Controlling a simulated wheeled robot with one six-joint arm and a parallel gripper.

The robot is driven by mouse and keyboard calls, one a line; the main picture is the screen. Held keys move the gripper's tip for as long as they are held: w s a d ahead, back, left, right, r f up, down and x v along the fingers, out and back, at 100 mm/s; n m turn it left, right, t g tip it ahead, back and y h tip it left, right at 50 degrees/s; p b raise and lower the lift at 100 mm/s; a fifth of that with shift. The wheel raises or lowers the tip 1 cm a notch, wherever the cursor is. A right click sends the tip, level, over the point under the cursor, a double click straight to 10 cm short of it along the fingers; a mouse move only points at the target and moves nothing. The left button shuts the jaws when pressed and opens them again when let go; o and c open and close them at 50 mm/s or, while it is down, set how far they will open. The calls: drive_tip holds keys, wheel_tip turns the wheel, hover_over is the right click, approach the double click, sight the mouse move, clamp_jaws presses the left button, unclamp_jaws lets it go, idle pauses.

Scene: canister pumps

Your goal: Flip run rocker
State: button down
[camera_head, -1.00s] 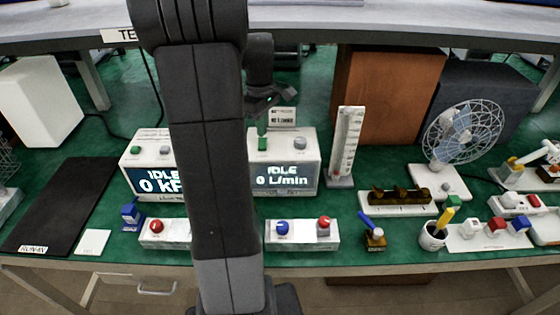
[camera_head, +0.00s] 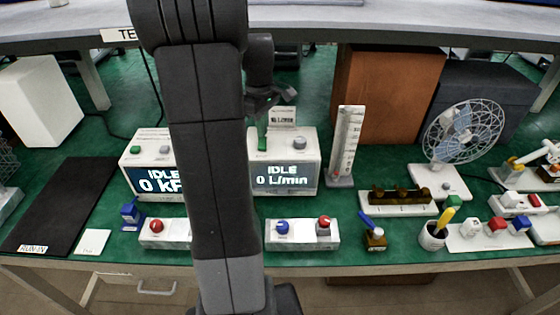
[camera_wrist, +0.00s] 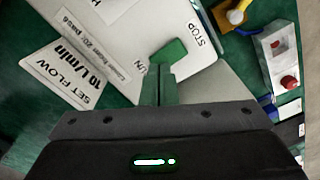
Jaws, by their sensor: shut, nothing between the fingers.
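The green run rocker (camera_wrist: 170,51) sits between the RUN and STOP labels on the white top of the flow pump (camera_head: 306,160). In the head view the rocker (camera_head: 263,144) shows at the top left of that pump. The pump's screen reads IDLE and 0 L/min. My gripper (camera_wrist: 159,72) is shut and empty, its fingertips right at the near side of the rocker. I cannot tell whether they touch it. In the head view my arm hides part of the pump's left side.
A card (camera_wrist: 68,75) reading SET FLOW 10 L/min stands behind the pump. A second pump (camera_head: 148,152) reading IDLE is at the left, partly behind my arm. A flow gauge (camera_head: 346,145) stands just right of the flow pump. A switch box (camera_head: 302,235) lies in front.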

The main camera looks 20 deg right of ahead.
drive_tip(key=shift+f+b, duration=0.4)
drive_tip(key=shift+f, duration=0.35)
idle(0.3)
wheel_tip(320, 180, up, 7)
drive_tip(key=p, duration=0.6)
idle(0.4)
wheel_tip(320, 180, down, 7)
drive_tip(key=b, duration=0.6)
drive_tip(key=shift+f, duration=0.1)
drive_tip(key=shift+r, duration=0.2)
